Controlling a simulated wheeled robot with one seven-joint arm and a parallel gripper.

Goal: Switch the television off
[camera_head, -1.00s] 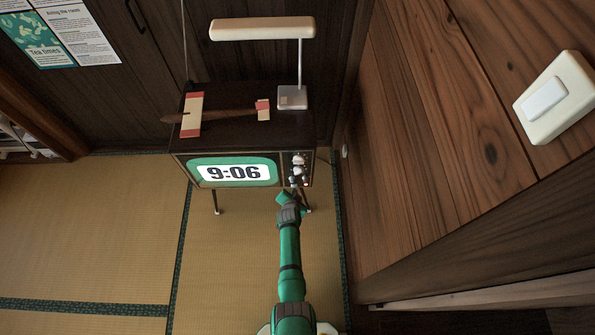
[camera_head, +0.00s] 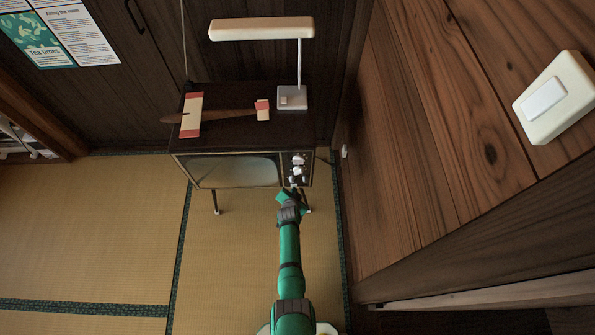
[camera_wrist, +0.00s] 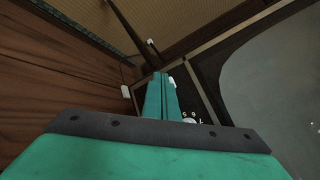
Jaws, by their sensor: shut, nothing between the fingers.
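The television (camera_head: 234,172) is a dark wooden set on thin legs, and its screen is dark and blank. Its control panel with white knobs (camera_head: 298,167) is at the right of the screen. My green gripper (camera_head: 294,191) is shut and empty, with its tips at the lower part of this panel. In the wrist view the shut fingers (camera_wrist: 161,97) reach to the panel, a white control (camera_wrist: 171,83) shows at the tips, and the dark screen (camera_wrist: 275,95) is at the right. I cannot tell whether the tips touch that control.
A model plane (camera_head: 220,115) and a white lamp (camera_head: 292,97) stand on top of the television. A wooden wall (camera_head: 420,150) with a white switch (camera_head: 555,97) is close on the right. Tatami floor (camera_head: 90,235) is clear on the left.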

